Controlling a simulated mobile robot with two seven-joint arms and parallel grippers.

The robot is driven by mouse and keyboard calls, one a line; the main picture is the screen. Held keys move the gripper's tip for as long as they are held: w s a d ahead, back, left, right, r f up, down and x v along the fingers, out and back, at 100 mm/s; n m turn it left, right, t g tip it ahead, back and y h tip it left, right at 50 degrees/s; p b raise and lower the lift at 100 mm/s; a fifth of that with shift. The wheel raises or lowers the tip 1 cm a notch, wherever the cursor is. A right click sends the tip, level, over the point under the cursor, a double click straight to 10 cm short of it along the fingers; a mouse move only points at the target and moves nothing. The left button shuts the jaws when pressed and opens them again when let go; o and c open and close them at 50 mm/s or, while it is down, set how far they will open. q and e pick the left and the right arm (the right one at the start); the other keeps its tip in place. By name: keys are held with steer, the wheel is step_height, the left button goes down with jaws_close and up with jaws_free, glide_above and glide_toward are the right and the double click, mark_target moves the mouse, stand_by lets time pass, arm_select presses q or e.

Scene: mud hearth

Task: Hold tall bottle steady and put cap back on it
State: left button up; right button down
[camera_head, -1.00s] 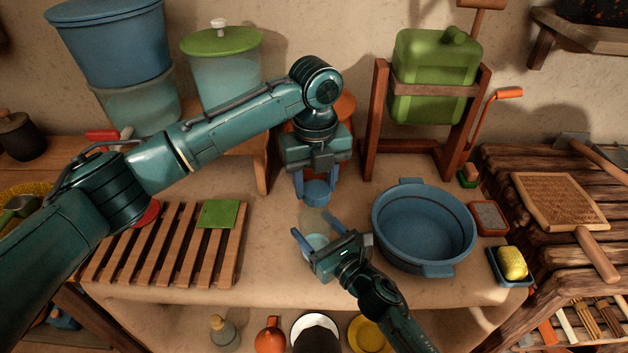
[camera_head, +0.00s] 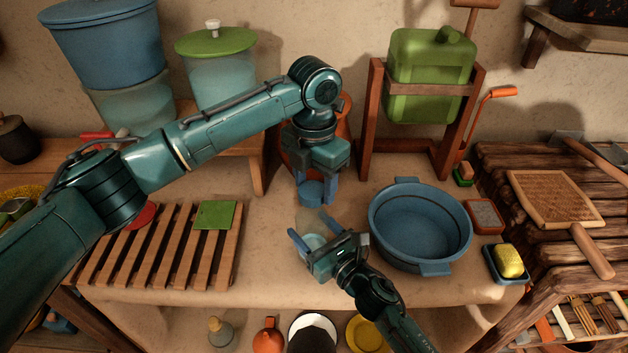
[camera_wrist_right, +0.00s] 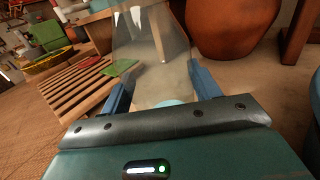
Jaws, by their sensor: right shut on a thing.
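The blue cap (camera_head: 311,194) is between the fingertips of my left gripper (camera_head: 317,190), which reaches in from the left and points down over the table. My right gripper (camera_head: 325,240) comes from the lower right and is shut on the clear, pale bottle (camera_head: 314,243). In the right wrist view the see-through bottle (camera_wrist_right: 152,62) stands between the two blue fingers (camera_wrist_right: 163,95). The bottle's top is cut off there, and the cap does not show. The cap appears just beyond the bottle in the head view; I cannot tell their exact gap.
A blue basin (camera_head: 420,225) stands close right of my right gripper. A slatted wooden rack (camera_head: 160,245) with a green pad (camera_head: 215,214) lies to the left. A green canister (camera_head: 430,75) on a wooden stand and an orange pot (camera_head: 343,128) are behind.

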arm_select(q)
steer(key=shift+o, duration=1.4)
steer(key=shift+r, duration=2.2)
